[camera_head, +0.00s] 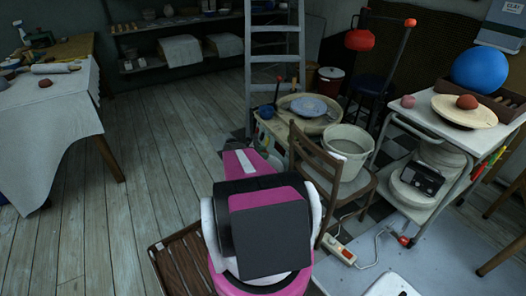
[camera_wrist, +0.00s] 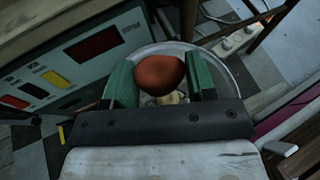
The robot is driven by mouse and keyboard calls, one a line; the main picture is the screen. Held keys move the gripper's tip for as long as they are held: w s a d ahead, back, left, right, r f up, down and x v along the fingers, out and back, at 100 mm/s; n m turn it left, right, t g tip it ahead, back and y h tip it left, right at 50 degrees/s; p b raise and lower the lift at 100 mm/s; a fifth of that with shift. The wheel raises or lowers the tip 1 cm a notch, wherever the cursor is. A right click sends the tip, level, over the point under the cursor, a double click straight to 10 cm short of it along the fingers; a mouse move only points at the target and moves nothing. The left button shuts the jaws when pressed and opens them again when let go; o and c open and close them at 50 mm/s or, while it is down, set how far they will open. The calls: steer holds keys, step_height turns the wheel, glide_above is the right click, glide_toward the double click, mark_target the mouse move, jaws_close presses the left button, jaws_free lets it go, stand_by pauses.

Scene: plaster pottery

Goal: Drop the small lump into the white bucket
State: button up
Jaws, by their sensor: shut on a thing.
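My gripper (camera_wrist: 159,82) shows in the wrist view, its two green fingers shut on a reddish-brown small lump (camera_wrist: 160,73). In the head view my own arm hides the gripper and this lump. The white bucket (camera_head: 348,142) stands upright on the seat of a wooden chair in the head view, right of my arm. In the wrist view a round, pale-rimmed container (camera_wrist: 228,76) lies behind and below the lump. I cannot tell for sure whether it is the bucket, or how high the lump is above it.
A wooden chair (camera_head: 318,150) stands close to my arm. A power strip (camera_head: 339,249) lies on the floor. A panel with a dark red display (camera_wrist: 92,44) is left of my gripper. A white cart (camera_head: 425,118) stands right, a cloth-covered table (camera_head: 40,120) left.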

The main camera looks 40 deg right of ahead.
steer(key=shift+f, duration=1.55)
steer(key=o, duration=1)
steer(key=shift+o, duration=0.2)
steer(key=shift+r, duration=0.15)
steer(key=r, duration=0.2)
steer(key=a+r, duration=0.1)
steer(key=r, duration=0.1)
steer(key=shift+r, duration=0.25)
steer(key=w+a+r, duration=0.1)
steer(key=a+r, duration=0.5)
steer(key=a, duration=0.4)
steer(key=shift+w+a+r, duration=0.15)
steer(key=shift+w+a, duration=0.15)
steer(key=shift+w, duration=0.05)
